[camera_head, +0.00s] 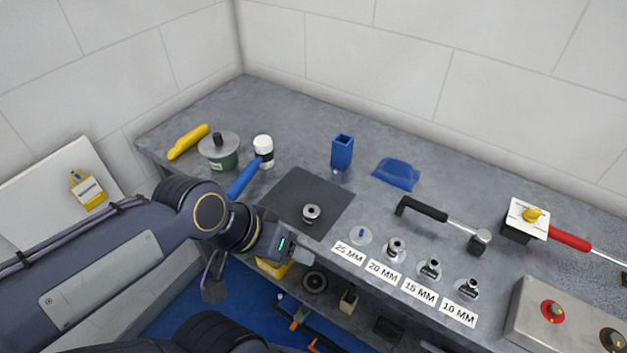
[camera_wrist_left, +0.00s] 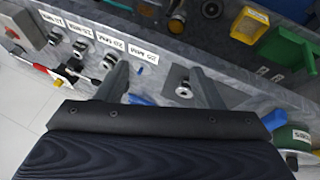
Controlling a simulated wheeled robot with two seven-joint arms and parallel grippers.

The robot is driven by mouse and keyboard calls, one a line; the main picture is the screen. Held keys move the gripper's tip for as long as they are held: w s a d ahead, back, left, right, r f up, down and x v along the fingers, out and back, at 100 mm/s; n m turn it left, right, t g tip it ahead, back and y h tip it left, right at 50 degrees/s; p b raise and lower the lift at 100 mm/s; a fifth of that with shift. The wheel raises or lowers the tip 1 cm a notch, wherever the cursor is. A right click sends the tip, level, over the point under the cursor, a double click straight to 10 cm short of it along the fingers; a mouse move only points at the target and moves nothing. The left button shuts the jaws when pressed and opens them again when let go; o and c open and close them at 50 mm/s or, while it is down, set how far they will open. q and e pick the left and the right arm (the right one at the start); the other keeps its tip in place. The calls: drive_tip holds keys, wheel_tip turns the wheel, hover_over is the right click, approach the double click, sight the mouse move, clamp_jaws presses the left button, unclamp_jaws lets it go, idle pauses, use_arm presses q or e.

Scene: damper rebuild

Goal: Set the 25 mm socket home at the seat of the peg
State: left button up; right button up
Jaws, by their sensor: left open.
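A metal socket (camera_head: 312,213) stands on the dark square mat (camera_head: 290,192); in the left wrist view the socket (camera_wrist_left: 184,90) appears between my spread fingers, some way beyond them. The peg at the 25 MM label (camera_head: 348,253) is a short blue pin (camera_head: 361,233) on a pale round seat, with nothing on it. The pin also shows in the left wrist view (camera_wrist_left: 140,70). My left gripper (camera_head: 257,269) is open and empty, at the bench's front edge, nearer than the mat. My right gripper is out of view.
Sockets stand at the 20 MM (camera_head: 395,248), 15 MM (camera_head: 430,267) and 10 MM (camera_head: 467,288) labels. A black-handled hammer-like tool (camera_head: 440,217) lies behind them. A blue holder (camera_head: 342,150) and blue cloth (camera_head: 397,174) are farther back. A blue-handled tool (camera_head: 244,178) lies left of the mat.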

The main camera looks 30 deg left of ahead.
use_arm(q)
wheel_tip(320, 180, up, 6)
drive_tip(key=w+g+p, duration=0.1)
drive_tip(key=w+p, duration=0.1)
drive_tip(key=p, duration=0.2)
drive_tip(key=m+g+y, duration=0.2)
drive_tip(key=g+y, duration=0.1)
drive_tip(key=g, duration=0.1)
approach(312, 210)
drive_tip(key=s+d+f, duration=0.1)
drive_tip(key=s, duration=0.1)
drive_tip(key=f, duration=0.2)
drive_tip(key=f+p, duration=0.1)
drive_tip(key=f, duration=0.2)
drive_tip(key=w+f, duration=0.1)
drive_tip(key=f, duration=0.1)
drive_tip(key=shift+f+p, duration=0.2)
drive_tip(key=shift+p, duration=0.1)
drive_tip(key=shift+s, duration=0.1)
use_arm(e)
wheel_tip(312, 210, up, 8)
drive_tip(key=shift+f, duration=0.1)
use_arm(q)
drive_tip(key=c, duration=1.1)
drive_tip(key=shift+r, duration=0.1)
